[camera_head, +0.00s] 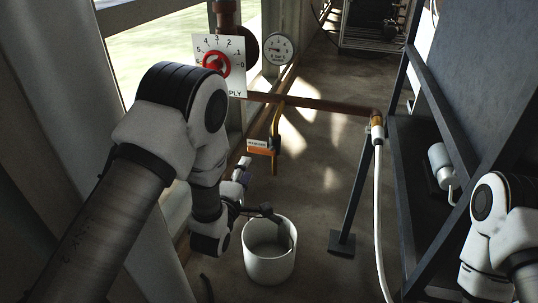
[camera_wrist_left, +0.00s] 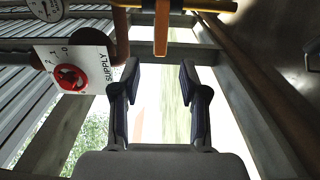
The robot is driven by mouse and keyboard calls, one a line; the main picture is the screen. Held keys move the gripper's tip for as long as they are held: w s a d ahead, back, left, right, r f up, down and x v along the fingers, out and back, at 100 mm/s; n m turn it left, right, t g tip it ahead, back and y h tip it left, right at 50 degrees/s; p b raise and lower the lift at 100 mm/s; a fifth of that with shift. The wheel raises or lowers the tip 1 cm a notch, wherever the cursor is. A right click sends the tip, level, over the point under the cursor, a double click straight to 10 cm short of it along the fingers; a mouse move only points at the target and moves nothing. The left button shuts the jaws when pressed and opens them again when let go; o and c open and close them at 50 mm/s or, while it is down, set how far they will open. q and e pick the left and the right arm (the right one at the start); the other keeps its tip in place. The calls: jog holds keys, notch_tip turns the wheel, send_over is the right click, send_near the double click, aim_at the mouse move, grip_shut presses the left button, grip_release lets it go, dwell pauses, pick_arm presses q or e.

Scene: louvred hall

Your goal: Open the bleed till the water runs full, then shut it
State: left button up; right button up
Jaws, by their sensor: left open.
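A white dial plate (camera_head: 236,84) marked SUPPLY carries a red knob (camera_head: 216,63) near the window; the knob also shows in the left wrist view (camera_wrist_left: 70,78). My left gripper (camera_head: 257,195) is open and empty, below the bar and over the bucket's edge in the head view. In the wrist view its fingers (camera_wrist_left: 158,90) stand apart, the orange bar (camera_wrist_left: 162,30) beyond them. My right gripper is out of frame.
A round gauge (camera_head: 278,48) stands right of the plate. A white bucket (camera_head: 268,271) is on the floor. A white hose (camera_head: 378,210) drops from the pipe's brass end.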

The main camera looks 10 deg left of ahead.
aim_at(255, 151)
pick_arm(q)
jog(key=w+b, duration=0.2)
jog(key=w, duration=0.5)
jog(key=shift+w+f, duration=0.15)
jog(key=shift+w, duration=0.55)
jog(key=shift+w+d, duration=0.1)
jog(key=shift+w, duration=0.5)
grip_shut()
